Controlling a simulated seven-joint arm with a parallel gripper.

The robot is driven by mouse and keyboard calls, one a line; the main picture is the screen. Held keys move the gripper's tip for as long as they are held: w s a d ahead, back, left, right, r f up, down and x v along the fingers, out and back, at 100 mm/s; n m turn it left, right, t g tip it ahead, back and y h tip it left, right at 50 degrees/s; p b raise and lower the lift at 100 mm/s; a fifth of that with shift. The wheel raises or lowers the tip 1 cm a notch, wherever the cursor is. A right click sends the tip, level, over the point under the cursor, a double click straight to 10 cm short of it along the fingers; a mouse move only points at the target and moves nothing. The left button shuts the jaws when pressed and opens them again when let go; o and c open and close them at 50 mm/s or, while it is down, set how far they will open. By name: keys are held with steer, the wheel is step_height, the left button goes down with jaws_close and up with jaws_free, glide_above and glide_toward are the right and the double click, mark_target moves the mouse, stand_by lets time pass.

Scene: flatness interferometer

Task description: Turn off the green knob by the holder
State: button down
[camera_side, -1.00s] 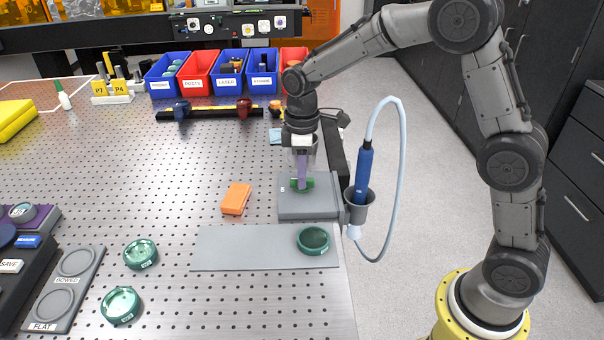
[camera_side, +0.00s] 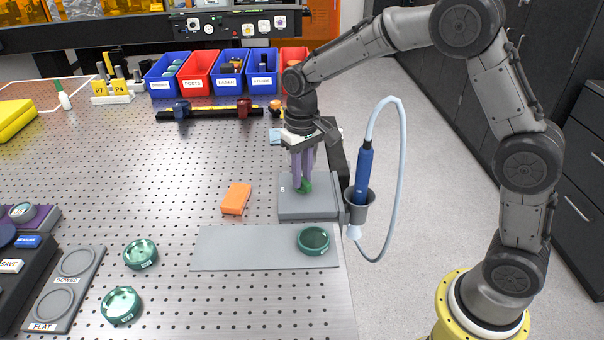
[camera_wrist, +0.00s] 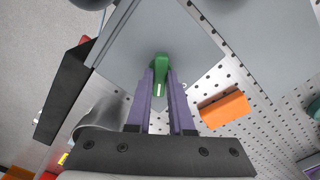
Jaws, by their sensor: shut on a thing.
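The green knob (camera_side: 305,187) stands on a grey box (camera_side: 306,208) at the right edge of the perforated table. It also shows in the wrist view (camera_wrist: 161,66), with a pale mark on its near end. My gripper (camera_side: 302,184) points down over the box, and its purple fingers are shut on the knob, one on each side. The fingers (camera_wrist: 160,90) hide part of the knob's sides. The grey cup holder (camera_side: 358,207) is beside the box, on its right, with a blue pen-like tool (camera_side: 364,174) upright in it.
An orange block (camera_side: 236,198) lies left of the box. A grey mat (camera_side: 240,249) with a green ring-shaped dish (camera_side: 313,240) lies in front. A pale hose (camera_side: 402,150) loops from the blue tool. Blue and red bins (camera_side: 198,75) stand at the back.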

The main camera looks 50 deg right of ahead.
steer(key=m, duration=0.7)
steer(key=shift+r, duration=0.1)
stand_by(0.6)
steer(key=c, duration=0.8)
jaws_free()
step_height(320, 180, up, 14)
